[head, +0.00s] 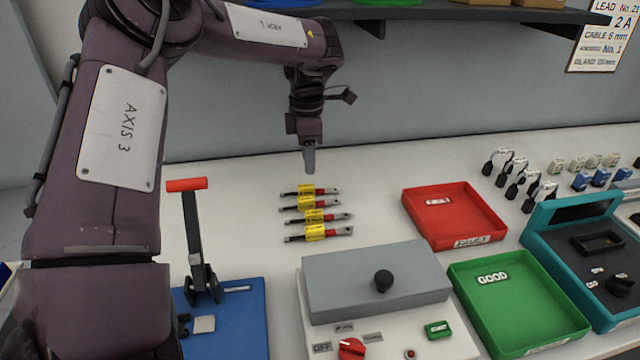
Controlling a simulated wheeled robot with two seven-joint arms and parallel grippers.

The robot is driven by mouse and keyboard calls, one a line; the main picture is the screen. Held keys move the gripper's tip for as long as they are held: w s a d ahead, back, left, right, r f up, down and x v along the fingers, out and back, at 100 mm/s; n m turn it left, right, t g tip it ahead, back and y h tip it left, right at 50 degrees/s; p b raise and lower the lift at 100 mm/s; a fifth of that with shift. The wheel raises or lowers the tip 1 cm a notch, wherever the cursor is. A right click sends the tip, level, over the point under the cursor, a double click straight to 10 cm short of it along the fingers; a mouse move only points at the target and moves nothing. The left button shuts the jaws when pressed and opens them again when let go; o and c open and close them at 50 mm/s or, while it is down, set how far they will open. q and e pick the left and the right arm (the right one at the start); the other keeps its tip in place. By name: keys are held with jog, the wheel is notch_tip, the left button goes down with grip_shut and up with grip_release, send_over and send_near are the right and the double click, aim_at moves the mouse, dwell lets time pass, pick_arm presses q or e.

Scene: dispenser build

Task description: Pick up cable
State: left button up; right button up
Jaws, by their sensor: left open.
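Several short cables (316,217) lie side by side in a column on the white bench, each with a yellow label, a red band and a metal lug at the right end. My left gripper (309,165) hangs above the bench, behind and above the far cable (311,191), with clear space between them. It is seen edge-on, its fingers pointing down, and nothing shows in it. My right gripper does not show.
A blue-based lever press (240,310) stands at front left, a grey-topped box (375,275) in front of the cables. A red tray (452,215) and green tray (517,295) lie right, beside a teal device (560,232). A dark shelf (450,14) overhangs the back.

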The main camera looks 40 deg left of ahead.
aim_at(309, 185)
pick_arm(q)
notch_tip(309, 185, down, 7)
jog(key=shift+d+f, duration=0.1)
jog(key=shift+f, duration=0.1)
jog(key=shift+r, duration=0.1)
grip_shut()
dwell(0.3)
